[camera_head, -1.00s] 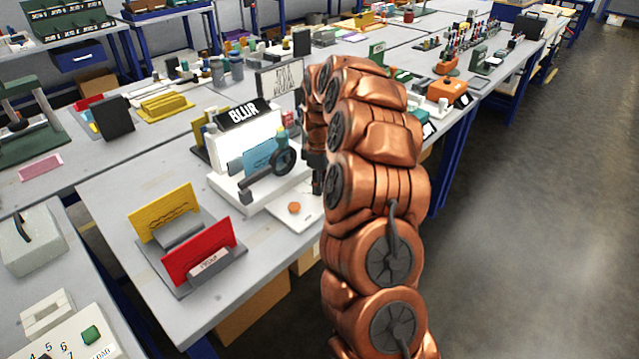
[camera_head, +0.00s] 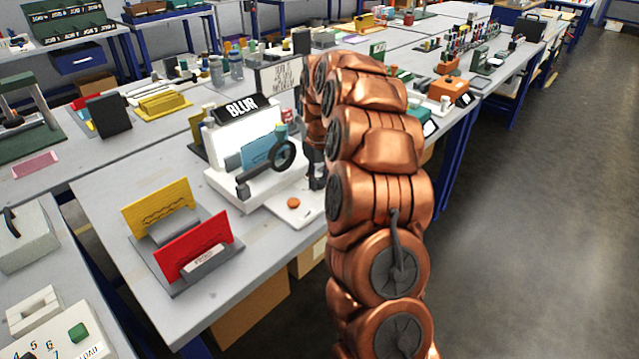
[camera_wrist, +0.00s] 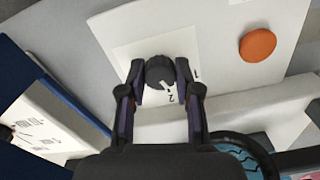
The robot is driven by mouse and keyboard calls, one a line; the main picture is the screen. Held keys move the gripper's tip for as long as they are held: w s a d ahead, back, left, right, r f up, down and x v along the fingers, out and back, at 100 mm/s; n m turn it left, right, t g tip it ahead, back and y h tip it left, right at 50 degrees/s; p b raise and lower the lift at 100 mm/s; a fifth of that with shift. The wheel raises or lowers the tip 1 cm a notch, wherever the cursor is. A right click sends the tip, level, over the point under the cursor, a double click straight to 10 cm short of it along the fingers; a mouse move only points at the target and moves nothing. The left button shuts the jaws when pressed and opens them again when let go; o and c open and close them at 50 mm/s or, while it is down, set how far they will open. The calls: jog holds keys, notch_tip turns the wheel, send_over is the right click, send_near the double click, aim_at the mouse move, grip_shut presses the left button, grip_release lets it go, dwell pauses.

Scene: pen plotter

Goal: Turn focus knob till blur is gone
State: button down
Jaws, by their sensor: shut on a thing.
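A dark round knob (camera_wrist: 160,72) with a white pointer mark sits on a white panel in the wrist view, with printed marks beside it. My gripper (camera_wrist: 159,88) has its two fingers on either side of the knob and is shut on it. In the head view my copper arm hides the knob, and the gripper (camera_head: 317,170) shows only in part at the arm's left edge. A white device (camera_head: 228,190) with a black "BLUR" sign (camera_head: 243,109) stands left of the arm. It carries a blue-marked plate (camera_head: 262,153) and a black ring-shaped lens (camera_head: 283,155).
An orange button (camera_wrist: 257,45) lies on the white panel beside the knob; it also shows in the head view (camera_head: 293,203). A yellow card (camera_head: 160,208) and a red card (camera_head: 196,250) stand in a grey holder at the front left. Open floor lies to the right.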

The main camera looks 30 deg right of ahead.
aim_at(319, 180)
jog(key=m+b, duration=0.1)
jog(key=m, duration=0.2)
jog(key=shift+m, duration=0.5)
jog(key=c, duration=0.8)
grip_release()
notch_tip(319, 180, up, 12)
dwell(0.3)
dwell(0.8)
